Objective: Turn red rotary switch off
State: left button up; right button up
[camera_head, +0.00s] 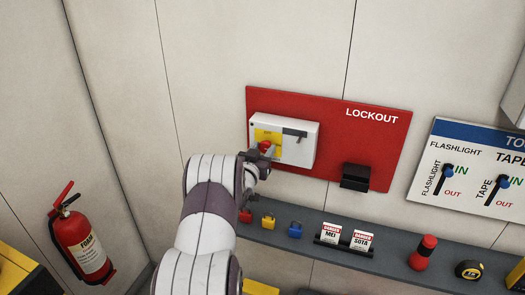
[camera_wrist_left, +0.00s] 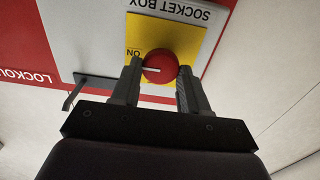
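The red rotary switch (camera_head: 265,146) is a round knob on a yellow plate (camera_head: 262,135) at the left of a white socket box (camera_head: 309,145). In the left wrist view the knob (camera_wrist_left: 160,66) has a white mark pointing left, close to the upside-down word ON. My left gripper (camera_head: 264,157) is at the knob. In the left wrist view its two fingers (camera_wrist_left: 159,73) flank the knob on opposite sides, with no clear gap, so it looks shut on it. The gripper hides part of the box's lower left in the head view. My right gripper is not in view.
The box hangs on a red LOCKOUT board (camera_head: 375,137) with a black holder (camera_head: 355,177). A grey shelf (camera_head: 300,245) below carries red, yellow and blue padlocks (camera_head: 295,230) and danger tags (camera_head: 361,240). A fire extinguisher (camera_head: 82,240) stands left.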

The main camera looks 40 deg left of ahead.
pick_arm(q)
jog(key=shift+f+n+b, duration=0.15)
jog(key=shift+n+b, duration=0.4)
jog(key=shift+n, duration=0.05)
jog(key=shift+n+b, duration=0.75)
jog(key=shift+n, duration=0.45)
jog(key=n+b, duration=0.1)
jog(key=n, duration=0.1)
jog(key=shift+a+n, duration=0.1)
jog(key=shift+n, duration=0.2)
jog(key=n, duration=0.2)
jog(key=shift+n+b, duration=0.4)
jog(key=n, duration=0.4)
jog(key=shift+s+n, duration=0.1)
jog(key=shift+n, duration=0.2)
jog(key=n, duration=0.4)
jog(key=shift+a, duration=0.1)
jog(key=shift+f+n, duration=0.1)
jog(key=shift+n, duration=0.2)
jog(key=o, duration=1)
